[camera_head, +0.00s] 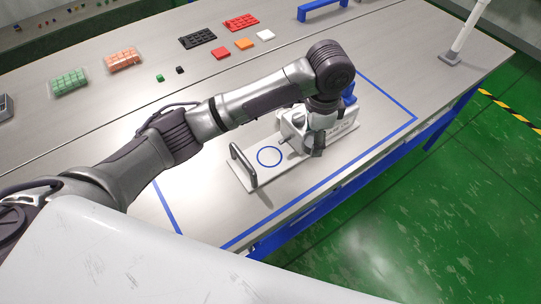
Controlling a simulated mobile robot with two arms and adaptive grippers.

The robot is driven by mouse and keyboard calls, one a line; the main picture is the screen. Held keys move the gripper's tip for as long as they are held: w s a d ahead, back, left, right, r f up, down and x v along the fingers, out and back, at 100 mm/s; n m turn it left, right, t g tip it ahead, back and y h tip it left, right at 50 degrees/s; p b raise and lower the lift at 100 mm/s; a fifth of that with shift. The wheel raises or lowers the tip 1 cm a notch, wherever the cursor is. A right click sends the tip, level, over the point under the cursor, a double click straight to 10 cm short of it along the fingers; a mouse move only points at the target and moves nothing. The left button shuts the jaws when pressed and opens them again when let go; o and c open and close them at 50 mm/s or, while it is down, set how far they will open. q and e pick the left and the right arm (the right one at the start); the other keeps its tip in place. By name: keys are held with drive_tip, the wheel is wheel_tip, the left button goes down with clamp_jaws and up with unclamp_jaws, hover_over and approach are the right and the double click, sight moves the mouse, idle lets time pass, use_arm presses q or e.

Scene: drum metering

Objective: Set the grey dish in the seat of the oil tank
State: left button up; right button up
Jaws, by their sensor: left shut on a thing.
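My left arm reaches in from the left, and its gripper (316,153) points down at the right part of a white unit on a pale base board. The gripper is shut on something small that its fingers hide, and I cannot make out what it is. I cannot pick out the grey dish. The white unit (291,121), perhaps the oil tank, stands partly behind the gripper, so its seat does not show clearly. The base board (240,173) has a blue ring (269,157) and a dark handle (243,165) at its left end. My right gripper is out of view.
A blue line (398,107) frames the work area on the metal table. The table edge is near at the right.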

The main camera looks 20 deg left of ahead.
use_arm(q)
drive_tip(key=p, duration=0.3)
hover_over(270, 157)
wheel_tip(270, 157, down, 7)
drive_tip(key=shift+r, duration=0.1)
drive_tip(key=shift+f+p, duration=0.3)
drive_tip(key=shift+f, duration=1.85)
drive_tip(key=shift+f, duration=0.15)
drive_tip(key=o, duration=1.1)
drive_tip(key=shift+o, duration=0.2)
